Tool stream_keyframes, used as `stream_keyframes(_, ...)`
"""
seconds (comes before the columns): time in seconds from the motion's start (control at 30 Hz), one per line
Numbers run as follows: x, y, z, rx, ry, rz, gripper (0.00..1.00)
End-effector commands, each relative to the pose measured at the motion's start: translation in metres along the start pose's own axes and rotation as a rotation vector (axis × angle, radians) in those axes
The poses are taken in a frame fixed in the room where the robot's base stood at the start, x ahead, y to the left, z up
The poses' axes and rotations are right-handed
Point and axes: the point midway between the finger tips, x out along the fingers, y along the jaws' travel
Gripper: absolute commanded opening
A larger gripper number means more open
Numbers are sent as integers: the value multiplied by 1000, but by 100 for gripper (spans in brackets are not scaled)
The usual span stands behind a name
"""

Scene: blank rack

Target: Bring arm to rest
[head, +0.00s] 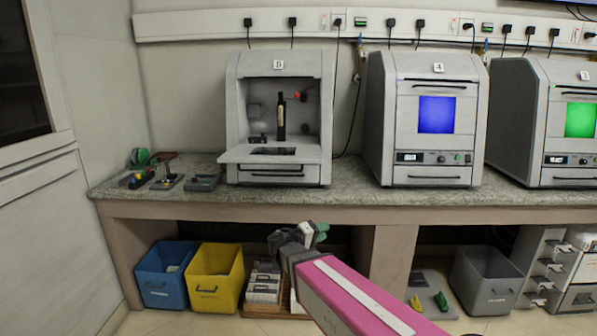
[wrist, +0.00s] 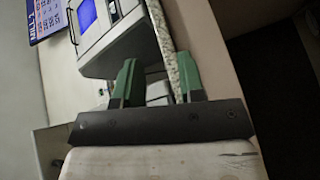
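My pink arm reaches up from the bottom of the head view, and my gripper (head: 318,233) is in front of the bench's lower part, below the worktop edge. In the wrist view my gripper (wrist: 157,78) has two green fingers set well apart, with nothing between them that I can see held. The wrist view is tilted, with the bench edge beyond the fingers.
The bench (head: 350,200) carries an open machine (head: 278,165) with its door folded down, a blue-window machine (head: 427,150) and a green-window machine (head: 560,110). Below stand a blue bin (head: 165,285), a yellow bin (head: 215,290) and a grey bin (head: 487,290).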

Motion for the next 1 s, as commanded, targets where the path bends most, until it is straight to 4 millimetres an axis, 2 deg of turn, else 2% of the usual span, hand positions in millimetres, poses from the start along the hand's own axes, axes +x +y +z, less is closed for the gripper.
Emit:
stream_keyframes(0.03, 16, -8, 22, -18, -62, -72, 36)
stream_keyframes(0.2, 48, -44, 82, -56, -248, -350, 36)
stream_keyframes(0.33, 58, -68, 123, -55, -368, -572, 36)
stream_keyframes(0.5, 58, -94, 168, -11, -491, -864, 36)
stream_keyframes(0.7, 46, -109, 198, 101, -578, -1179, 36)
stream_keyframes(0.83, 38, -112, 205, 173, -599, -1317, 36)
stream_keyframes(1.0, 34, -113, 206, 223, -605, -1399, 36)
